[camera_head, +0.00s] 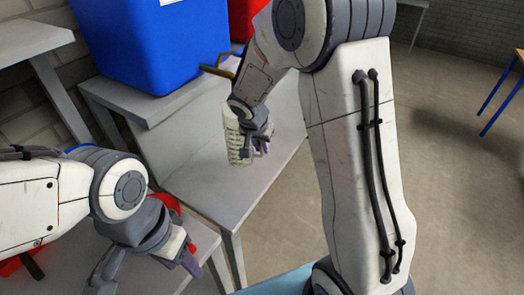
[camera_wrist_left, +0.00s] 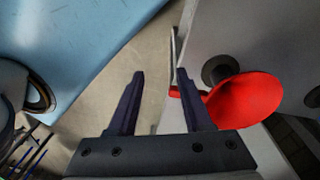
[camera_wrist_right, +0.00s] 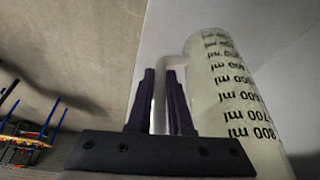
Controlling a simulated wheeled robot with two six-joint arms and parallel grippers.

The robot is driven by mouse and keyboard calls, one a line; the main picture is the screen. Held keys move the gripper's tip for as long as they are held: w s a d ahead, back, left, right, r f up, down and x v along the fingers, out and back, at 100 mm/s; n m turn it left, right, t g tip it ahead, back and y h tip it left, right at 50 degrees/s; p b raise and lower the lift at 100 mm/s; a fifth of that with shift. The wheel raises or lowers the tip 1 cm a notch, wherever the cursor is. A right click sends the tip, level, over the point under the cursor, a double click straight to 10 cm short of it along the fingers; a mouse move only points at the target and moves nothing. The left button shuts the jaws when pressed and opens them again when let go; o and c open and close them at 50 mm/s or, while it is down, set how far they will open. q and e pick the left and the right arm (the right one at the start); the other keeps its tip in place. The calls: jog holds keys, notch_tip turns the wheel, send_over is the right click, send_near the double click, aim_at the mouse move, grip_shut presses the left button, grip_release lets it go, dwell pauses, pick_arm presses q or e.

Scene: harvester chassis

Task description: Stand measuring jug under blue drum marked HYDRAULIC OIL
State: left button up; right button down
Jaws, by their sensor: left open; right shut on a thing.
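The measuring jug (camera_head: 236,138) is pale and translucent, with dark ml markings that show in the right wrist view (camera_wrist_right: 238,105). My right gripper (camera_wrist_right: 160,75) is shut on the jug's handle. The jug looks about upright over the grey bench in front of the blue drum (camera_head: 160,45); I cannot tell whether its base touches. The drum stands on a raised grey ledge, its white label cut off at the top edge. A brass-coloured bar, perhaps its tap (camera_head: 217,72), sticks out above the jug, partly behind my right arm. My left gripper (camera_wrist_left: 160,75) is open and empty.
The grey bench (camera_head: 205,185) is bare around the jug. A red drum (camera_head: 243,18) stands behind the blue one. A red rounded object (camera_wrist_left: 245,98) lies near my left gripper on another grey surface. A blue-legged table (camera_head: 505,95) stands far right.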

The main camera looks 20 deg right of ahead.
aim_at(262, 153)
jog(key=shift+w+d+f, duration=0.1)
jog(key=shift+f, duration=1.65)
jog(key=shift+f+b, duration=0.1)
jog(key=shift+b, duration=0.25)
jog(key=shift+f, duration=0.1)
jog(key=c, duration=0.8)
grip_release()
jog(key=shift+c, duration=0.2)
